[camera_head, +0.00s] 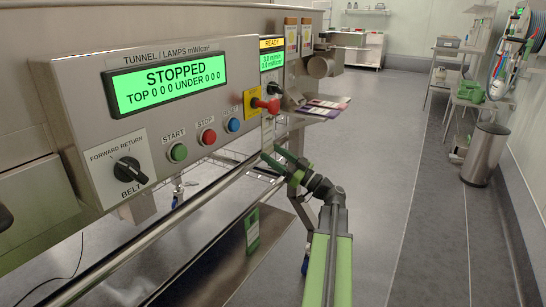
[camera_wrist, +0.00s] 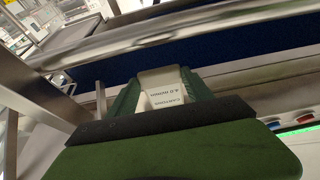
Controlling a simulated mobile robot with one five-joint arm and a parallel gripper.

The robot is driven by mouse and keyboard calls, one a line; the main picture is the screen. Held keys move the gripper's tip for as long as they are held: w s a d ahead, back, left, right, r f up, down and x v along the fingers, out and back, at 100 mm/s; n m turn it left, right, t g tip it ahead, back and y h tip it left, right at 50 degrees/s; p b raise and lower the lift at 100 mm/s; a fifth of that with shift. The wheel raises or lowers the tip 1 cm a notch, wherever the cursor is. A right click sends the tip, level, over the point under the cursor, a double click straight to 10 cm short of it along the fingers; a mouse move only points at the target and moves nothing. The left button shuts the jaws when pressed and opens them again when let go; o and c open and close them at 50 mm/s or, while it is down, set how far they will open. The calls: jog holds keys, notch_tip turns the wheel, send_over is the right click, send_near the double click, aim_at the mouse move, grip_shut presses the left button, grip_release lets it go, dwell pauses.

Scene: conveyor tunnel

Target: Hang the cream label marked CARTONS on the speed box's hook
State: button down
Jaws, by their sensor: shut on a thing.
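The cream label (camera_wrist: 164,98) is between the green fingers of my gripper (camera_wrist: 163,88) in the wrist view. Its print shows upside down and seems to read CARTONS with a speed line. In the head view my gripper (camera_head: 276,156) is shut below the red switch, and a pale upright strip (camera_head: 268,132) just above it looks like the label.
The tunnel panel (camera_head: 165,95) with its STOPPED screen and buttons fills the left. A red switch on a yellow plate (camera_head: 254,103) sits close above my gripper. A metal rail (camera_head: 180,215) runs below the panel. Coloured cards (camera_head: 322,106) lie to the right. The floor aisle is clear.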

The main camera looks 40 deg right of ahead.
jog(key=shift+c, duration=1.8)
grip_release()
jog(key=shift+s, duration=0.1)
jog(key=b+v, duration=0.6)
jog(key=v, duration=1.1)
jog(key=shift+s+f, duration=0.1)
